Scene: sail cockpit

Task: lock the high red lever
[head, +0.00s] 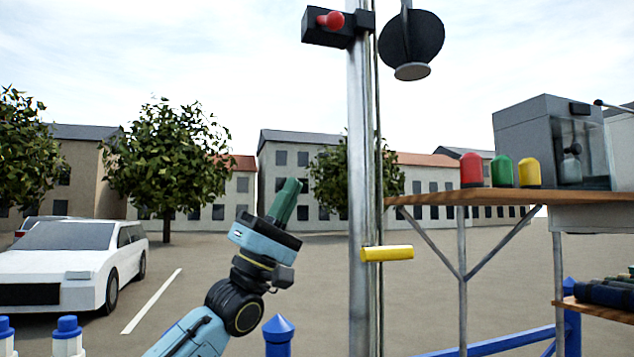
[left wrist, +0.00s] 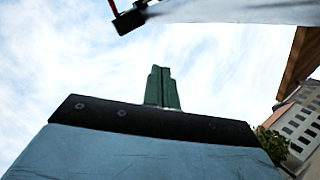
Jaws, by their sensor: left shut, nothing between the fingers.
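The high red lever (head: 331,20) is a red knob on a black block (head: 326,38) near the top of the metal mast (head: 360,180). In the left wrist view a black block (left wrist: 129,20) with a bit of red shows at the top edge. My left gripper (head: 296,186) has green fingers pointing up, shut and empty. It is below and left of the lever, well apart from it. Its shut fingers also show in the left wrist view (left wrist: 162,88). My right gripper is not in view.
A yellow handle (head: 387,253) sticks out from the mast lower down. A black round disc (head: 411,40) hangs right of the mast top. A wooden shelf (head: 520,197) at the right carries red, green and yellow domes and a grey box (head: 540,135). Left of the mast is open air.

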